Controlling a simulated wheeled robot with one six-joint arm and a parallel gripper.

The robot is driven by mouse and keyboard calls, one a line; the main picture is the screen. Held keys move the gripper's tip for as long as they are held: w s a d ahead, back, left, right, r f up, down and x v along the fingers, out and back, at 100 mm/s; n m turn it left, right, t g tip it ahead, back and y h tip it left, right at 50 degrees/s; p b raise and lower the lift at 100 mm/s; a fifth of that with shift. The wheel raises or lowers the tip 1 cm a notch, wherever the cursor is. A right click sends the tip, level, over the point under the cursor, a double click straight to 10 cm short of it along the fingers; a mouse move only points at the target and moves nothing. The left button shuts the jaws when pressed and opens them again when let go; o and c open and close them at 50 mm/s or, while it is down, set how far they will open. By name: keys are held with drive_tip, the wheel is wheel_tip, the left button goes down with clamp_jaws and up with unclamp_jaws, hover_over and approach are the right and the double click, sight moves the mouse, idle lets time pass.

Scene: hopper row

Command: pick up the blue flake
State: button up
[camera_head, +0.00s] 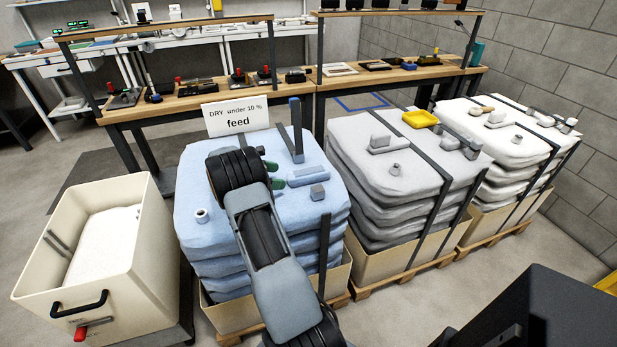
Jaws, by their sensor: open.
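My gripper (274,175) is over the top of the light blue stack (195,180), with two green fingertips apart and nothing seen between them. Just right of the fingertips lies a pale blue flat piece (308,177), which may be the blue flake. Its left end is close to the fingertips; I cannot tell whether they touch it. A dark upright strip with a blue top (295,113) stands behind it. A small grey block (317,192) sits in front. My arm hides the middle of the stack.
A sign reading "DRY under 10 % feed" (237,118) stands behind the stack. A cream bin (150,225) with white contents is at left. Grey (350,135) and white (470,115) stacks with loose pieces stand to the right. A yellow tray (420,119) lies on the grey one.

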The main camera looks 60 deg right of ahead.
sight(287, 176)
drive_tip(key=shift+x, duration=3.55)
drive_tip(key=shift+r, duration=0.1)
drive_tip(key=c, duration=1)
